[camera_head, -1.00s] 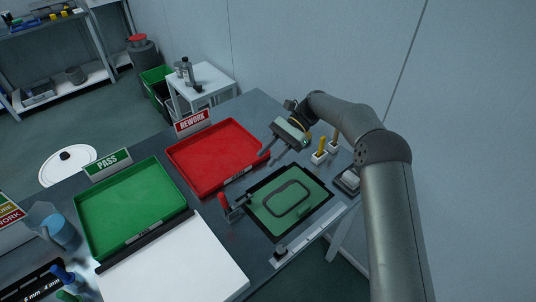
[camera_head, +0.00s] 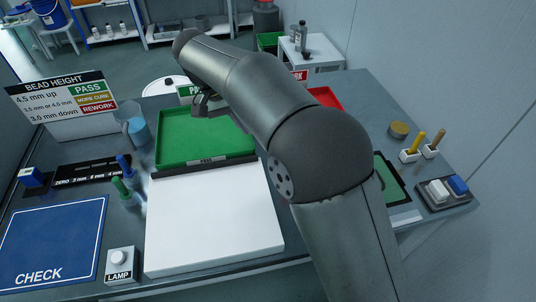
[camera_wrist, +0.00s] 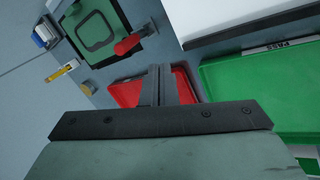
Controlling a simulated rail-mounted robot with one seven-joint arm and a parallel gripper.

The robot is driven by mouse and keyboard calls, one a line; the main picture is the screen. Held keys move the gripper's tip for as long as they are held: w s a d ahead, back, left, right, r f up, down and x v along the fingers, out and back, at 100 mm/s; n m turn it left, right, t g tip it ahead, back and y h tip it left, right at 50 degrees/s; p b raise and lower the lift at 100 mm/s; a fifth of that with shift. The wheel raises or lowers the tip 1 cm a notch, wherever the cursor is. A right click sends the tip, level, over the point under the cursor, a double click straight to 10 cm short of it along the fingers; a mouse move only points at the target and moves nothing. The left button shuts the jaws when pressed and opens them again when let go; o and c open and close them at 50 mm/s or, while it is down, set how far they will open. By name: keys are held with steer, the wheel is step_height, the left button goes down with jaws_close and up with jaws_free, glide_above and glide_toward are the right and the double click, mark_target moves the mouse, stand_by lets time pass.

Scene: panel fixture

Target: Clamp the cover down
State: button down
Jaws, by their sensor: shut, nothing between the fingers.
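A green panel (camera_wrist: 95,30) with a dark rounded loop on it lies in a black frame at the top left of the wrist view. In the head view only its right edge (camera_head: 388,172) shows past my arm. A clamp with a red handle (camera_wrist: 130,44) stands beside the panel in the wrist view; my arm hides it in the head view. I cannot tell if it presses on anything. No separate cover can be made out. My gripper (camera_wrist: 162,70) is shut and empty, apart from the clamp, with the red tray (camera_wrist: 122,92) behind its fingers.
The green tray (camera_head: 160,155) and a white board (camera_head: 210,225) lie left of my arm. Yellow-handled tools (camera_head: 416,142), a brass disc (camera_head: 399,129) and a holder with white and blue blocks (camera_head: 445,198) stand at the right. A blue CHECK mat (camera_head: 50,245) lies front left.

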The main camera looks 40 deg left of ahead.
steer(key=x, duration=0.8)
steer(key=shift+d+f, duration=0.15)
steer(key=shift+w+d+f+p, duration=0.15)
steer(key=shift+w+d, duration=0.25)
steer(key=shift+d, duration=0.25)
steer(key=shift+w+d+f+p, duration=0.1)
steer(key=shift+w+d+p, duration=0.1)
steer(key=shift+w+d, duration=0.3)
steer(key=shift+w+d+p, duration=0.15)
steer(key=shift+w+d, duration=0.1)
steer(key=shift+d, duration=0.5)
steer(key=shift+s, duration=0.1)
